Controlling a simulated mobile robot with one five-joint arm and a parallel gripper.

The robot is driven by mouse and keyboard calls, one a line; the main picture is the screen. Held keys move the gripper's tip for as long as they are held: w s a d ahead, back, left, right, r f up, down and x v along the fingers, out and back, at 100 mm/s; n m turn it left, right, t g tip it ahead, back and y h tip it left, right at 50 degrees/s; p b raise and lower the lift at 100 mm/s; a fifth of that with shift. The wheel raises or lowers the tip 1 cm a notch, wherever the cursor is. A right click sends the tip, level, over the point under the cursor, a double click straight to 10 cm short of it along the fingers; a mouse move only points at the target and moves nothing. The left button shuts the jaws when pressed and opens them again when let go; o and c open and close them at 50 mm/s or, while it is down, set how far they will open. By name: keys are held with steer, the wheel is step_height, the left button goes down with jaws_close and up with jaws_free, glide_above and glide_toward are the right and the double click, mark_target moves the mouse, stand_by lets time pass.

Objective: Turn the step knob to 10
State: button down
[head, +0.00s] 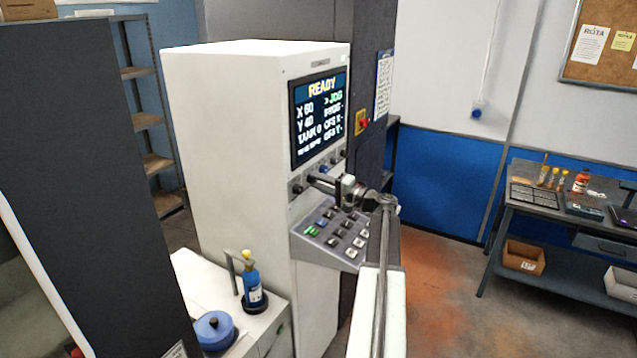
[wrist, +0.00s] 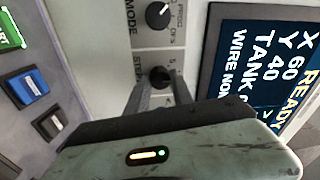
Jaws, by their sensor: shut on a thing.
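The step knob (wrist: 158,73) is a small dark round knob on the light panel in the wrist view, beside a partly covered STEP label. My gripper (wrist: 161,88) reaches up to it with one finger on each side and is shut on it. The fingers cover part of the knob and its scale, so its pointer setting cannot be read. In the head view my gripper (head: 311,178) is at the row of knobs below the screen, and the step knob itself cannot be made out there.
The mode knob (wrist: 158,15) with a white pointer sits close by. The screen (head: 319,113) reads READY, X 60, Y 40. A sloped keypad (head: 334,234) juts out below my gripper. A blue bottle (head: 252,285) stands on the low cabinet. A workbench (head: 570,208) is at right.

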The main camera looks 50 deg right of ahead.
steer(key=c, duration=1.1)
jaws_free()
steer(key=s+d, duration=0.1)
steer(key=s, duration=0.6)
steer(key=shift+s+d+f, duration=0.2)
steer(key=shift+s+f, duration=0.05)
steer(key=shift+s, duration=0.1)
